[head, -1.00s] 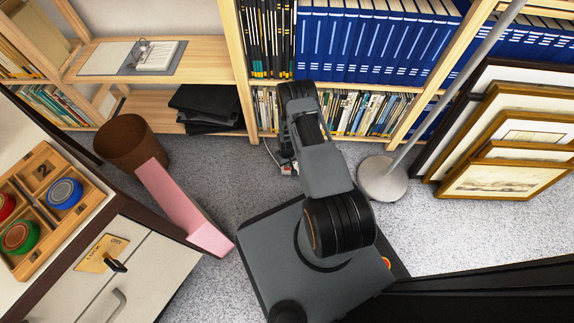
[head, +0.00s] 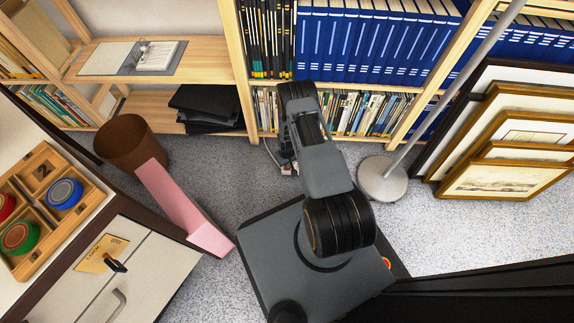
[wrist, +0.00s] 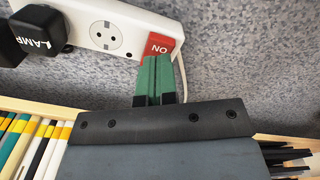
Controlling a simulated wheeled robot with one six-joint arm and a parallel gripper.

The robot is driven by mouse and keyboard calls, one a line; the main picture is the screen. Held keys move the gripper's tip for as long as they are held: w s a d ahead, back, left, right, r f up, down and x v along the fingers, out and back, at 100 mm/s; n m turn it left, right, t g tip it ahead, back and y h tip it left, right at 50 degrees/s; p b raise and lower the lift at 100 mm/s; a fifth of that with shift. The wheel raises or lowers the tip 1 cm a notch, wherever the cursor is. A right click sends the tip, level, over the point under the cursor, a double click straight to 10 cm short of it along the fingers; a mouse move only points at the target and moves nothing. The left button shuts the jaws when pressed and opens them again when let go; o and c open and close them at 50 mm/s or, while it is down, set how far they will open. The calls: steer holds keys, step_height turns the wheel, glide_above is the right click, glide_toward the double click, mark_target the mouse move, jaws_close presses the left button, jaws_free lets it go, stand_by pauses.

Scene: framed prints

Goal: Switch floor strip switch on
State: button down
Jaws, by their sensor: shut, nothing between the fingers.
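The white floor strip (wrist: 120,17) lies on the speckled grey floor, across the top of the wrist view. Its red switch (wrist: 160,46) sits at its right end and bears lettering that appears upside down. My gripper (wrist: 154,60), with green fingers, is shut and empty. Its fingertips overlap the lower part of the red switch in the wrist view; whether they touch it I cannot tell. I cannot tell which way the switch is tilted. In the head view, only a small part of the strip (head: 287,169) shows beside my arm, and the fingers are hidden.
A black plug (wrist: 38,32) marked LAMP sits in the strip, left of an empty socket (wrist: 104,36). The bookshelf (head: 240,75) stands close behind.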

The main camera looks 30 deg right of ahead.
steer(key=shift+f+b, duration=1.25)
steer(key=shift+f, duration=0.05)
stand_by(1.0)
steer(key=shift+r, duration=0.1)
steer(key=shift+r+p, duration=2.55)
steer(key=shift+r, duration=0.9)
